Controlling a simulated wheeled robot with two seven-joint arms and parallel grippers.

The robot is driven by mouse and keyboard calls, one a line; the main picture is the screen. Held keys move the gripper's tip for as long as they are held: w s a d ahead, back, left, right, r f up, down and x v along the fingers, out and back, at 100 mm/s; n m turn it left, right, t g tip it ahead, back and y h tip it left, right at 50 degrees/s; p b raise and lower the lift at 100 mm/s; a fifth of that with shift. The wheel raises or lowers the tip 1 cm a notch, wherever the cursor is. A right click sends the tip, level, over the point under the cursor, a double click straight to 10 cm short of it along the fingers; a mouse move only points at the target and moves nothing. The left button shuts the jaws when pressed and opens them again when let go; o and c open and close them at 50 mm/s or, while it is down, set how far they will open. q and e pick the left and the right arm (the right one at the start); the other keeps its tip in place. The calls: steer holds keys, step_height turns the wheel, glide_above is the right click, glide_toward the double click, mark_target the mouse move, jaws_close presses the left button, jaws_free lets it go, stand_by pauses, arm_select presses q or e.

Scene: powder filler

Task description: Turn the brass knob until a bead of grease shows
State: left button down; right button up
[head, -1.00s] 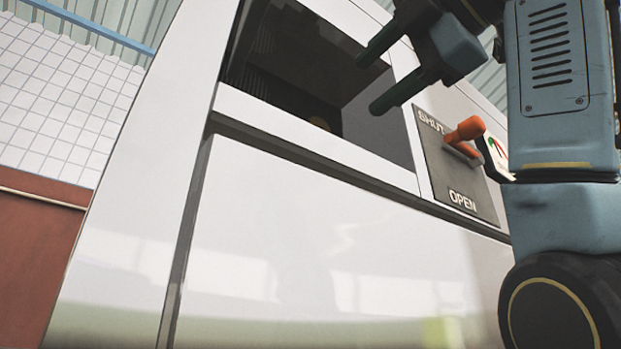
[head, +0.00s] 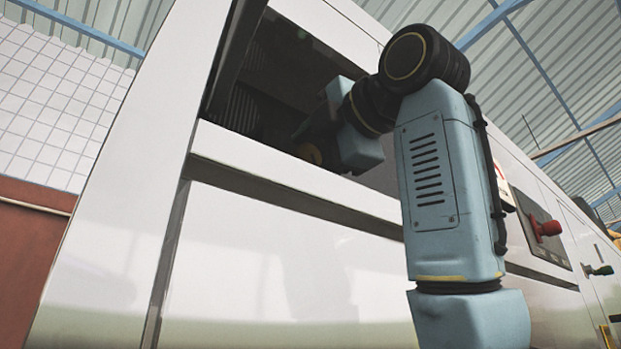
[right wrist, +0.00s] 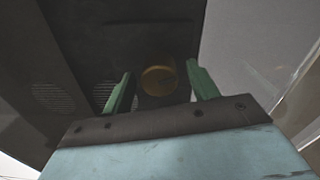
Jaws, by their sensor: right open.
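The brass knob (right wrist: 158,80) is a round, dull gold piece inside the dark recess, seen in the right wrist view. No bead of grease is visible. My left gripper is not in view.
The white machine panel (head: 290,265) lies below the recess, with a sill (head: 290,178) along the opening. Dark vent grilles (right wrist: 50,97) show inside the recess. Further right, a red handle (head: 545,228) sits on a dark panel. My right arm covers the recess's right side.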

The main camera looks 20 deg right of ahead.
steer(key=c, duration=1)
steer(key=shift+m, duration=0.3)
steer(key=m, duration=0.3)
steer(key=shift+m+b, duration=0.3)
steer(key=shift+b, duration=0.1)
steer(key=shift+s+m+b, duration=0.1)
steer(key=shift+m+b, duration=0.2)
steer(key=shift+m, duration=1.8)
